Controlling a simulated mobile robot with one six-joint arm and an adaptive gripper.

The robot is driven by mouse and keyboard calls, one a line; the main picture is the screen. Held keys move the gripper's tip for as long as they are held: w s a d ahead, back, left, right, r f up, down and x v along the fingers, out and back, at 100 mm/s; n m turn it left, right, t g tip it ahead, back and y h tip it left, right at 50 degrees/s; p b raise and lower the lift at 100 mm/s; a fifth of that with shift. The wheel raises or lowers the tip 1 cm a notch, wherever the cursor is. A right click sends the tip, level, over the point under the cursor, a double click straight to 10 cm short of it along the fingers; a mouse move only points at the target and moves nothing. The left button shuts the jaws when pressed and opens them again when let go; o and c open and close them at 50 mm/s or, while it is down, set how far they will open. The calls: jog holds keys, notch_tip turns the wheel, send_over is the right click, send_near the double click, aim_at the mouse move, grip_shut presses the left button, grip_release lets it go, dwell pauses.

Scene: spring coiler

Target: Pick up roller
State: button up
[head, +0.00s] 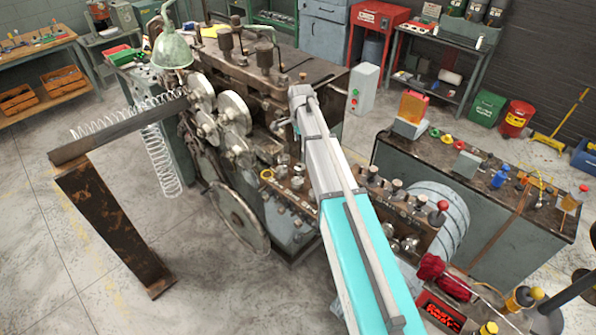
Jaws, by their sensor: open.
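The spring coiler (262,75) is a worn, dark metal machine in the middle of the head view. Pale round metal rollers sit on its left face, the largest (234,112) at its middle and a smaller one (201,88) up and left of it. I cannot tell which one the task means. My arm reaches up from the bottom edge across the coiler's front. My gripper (279,126) is small and partly hidden at the arm's far end, to the right of the rollers and apart from them. It is open, and I see nothing held in it.
A rusty chute (120,135) on a slanted post sticks out left, with wire springs (160,160) hanging near it. A green lamp (172,50) hangs above the rollers. A dark cabinet (480,200) with small items stands right.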

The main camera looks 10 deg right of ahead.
aim_at(299, 169)
jog(key=shift+f, duration=0.15)
notch_tip(299, 169, down, 8)
jog(key=b, duration=0.8)
jog(key=shift+s+a+f+b, duration=0.1)
jog(key=shift+f+b, duration=0.05)
jog(key=shift+b, duration=0.15)
jog(key=shift+f, duration=0.15)
jog(key=shift+f+b, duration=2.45)
jog(key=shift+b, duration=0.15)
grip_shut()
jog(key=shift+r, duration=0.1)
